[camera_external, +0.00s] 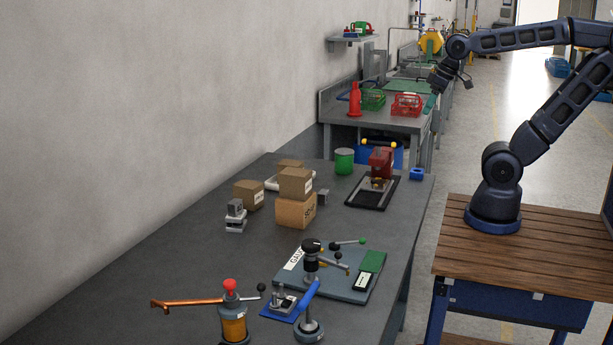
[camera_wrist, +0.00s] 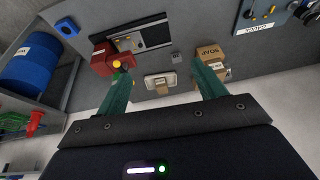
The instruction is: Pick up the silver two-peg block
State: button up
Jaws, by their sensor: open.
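A small silver block with upright pegs (camera_external: 284,298) sits on a blue pad near the front of the grey bench in the external view; its peg count is hard to make out. Stacked silver blocks (camera_external: 235,215) stand farther back on the left. A small grey block (camera_external: 322,197) is beside the cardboard boxes. My gripper (camera_external: 443,83) is raised at the upper right, beyond the bench and far from the pegged block. In the wrist view, its two green fingers are spread and empty (camera_wrist: 158,70). I cannot identify the pegged block in the wrist view.
Cardboard boxes (camera_external: 295,211) stand mid-bench. A red machine (camera_external: 381,160) and green can (camera_external: 344,161) are behind them. The bench's left side is bare.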

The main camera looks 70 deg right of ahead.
jog(key=w+a+f+m+g+y, duration=0.2)
jog(key=w+a+f+g+y, duration=0.15)
jog(key=w+a, duration=0.85)
jog(key=w+a+f+m+g+y, duration=0.2)
jog(key=w+a+f, duration=0.2)
jog(key=w+a, duration=0.85)
jog(key=m+g+y, duration=0.6)
jog(key=m, duration=0.1)
send_near(279, 301)
jog(key=r, duration=0.1)
jog(key=d+r, duration=0.1)
jog(key=r, duration=0.1)
jog(key=shift+w+h, duration=0.2)
jog(key=shift+h, duration=0.05)
jog(key=shift+a+f, duration=0.25)
jog(key=shift+a, duration=0.1)
jog(key=x, duration=1)
jog(key=shift+s+a+f, duration=0.1)
jog(key=shift+s+a, duration=0.05)
jog(key=shift+a, duration=0.1)
jog(key=c, duration=1.2)
